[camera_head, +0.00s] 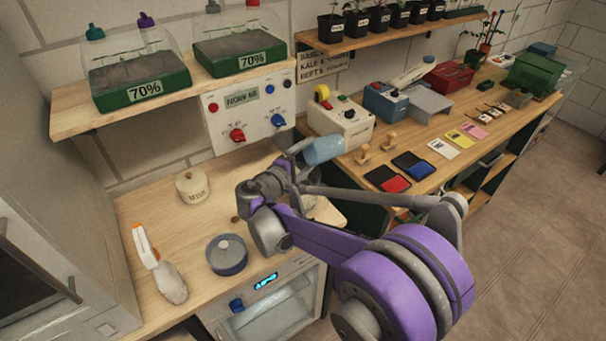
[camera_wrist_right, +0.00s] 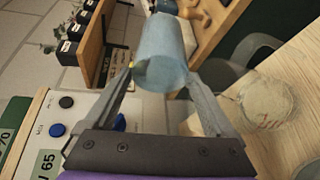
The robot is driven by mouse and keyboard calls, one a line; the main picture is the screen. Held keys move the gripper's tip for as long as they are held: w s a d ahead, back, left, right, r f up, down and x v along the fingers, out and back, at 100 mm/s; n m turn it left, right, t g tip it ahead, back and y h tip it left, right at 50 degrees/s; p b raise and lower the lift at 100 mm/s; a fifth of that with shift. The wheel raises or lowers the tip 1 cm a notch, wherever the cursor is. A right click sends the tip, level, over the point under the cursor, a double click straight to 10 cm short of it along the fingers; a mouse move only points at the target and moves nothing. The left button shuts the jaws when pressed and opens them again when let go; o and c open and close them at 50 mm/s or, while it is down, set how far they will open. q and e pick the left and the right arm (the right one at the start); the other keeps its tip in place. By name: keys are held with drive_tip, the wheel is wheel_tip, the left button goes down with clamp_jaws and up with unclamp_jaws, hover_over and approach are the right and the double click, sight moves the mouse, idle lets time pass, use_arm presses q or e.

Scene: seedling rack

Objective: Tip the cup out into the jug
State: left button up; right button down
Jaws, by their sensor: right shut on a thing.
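My right gripper (camera_head: 300,152) is shut on a translucent blue cup (camera_head: 323,149). In the right wrist view the cup (camera_wrist_right: 163,52) sits between the two fingers (camera_wrist_right: 160,80). The cup looks tilted on its side, held above the bench; I cannot see into it. A clear round vessel with a pale look (camera_wrist_right: 268,102), possibly the jug, stands on the wood to the right in the right wrist view, apart from the cup. In the head view my right arm mostly hides that spot. My left gripper is not in view.
A control panel (camera_head: 248,108) stands behind the bench, below a shelf (camera_head: 120,103) with two domed trays. A white machine (camera_head: 341,126) is close behind the cup.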

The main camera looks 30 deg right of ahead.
drive_tip(key=shift+w+r+h, duration=0.1)
drive_tip(key=shift+r+h, duration=0.2)
idle(0.4)
drive_tip(key=shift+a+n+b, duration=0.1)
drive_tip(key=shift+n+b, duration=0.2)
drive_tip(key=shift+b, duration=0.15)
drive_tip(key=shift+d+f+t+h+b, duration=0.2)
drive_tip(key=shift+t+h+b, duration=0.1)
drive_tip(key=shift+t+h, duration=0.15)
drive_tip(key=shift+w, duration=0.1)
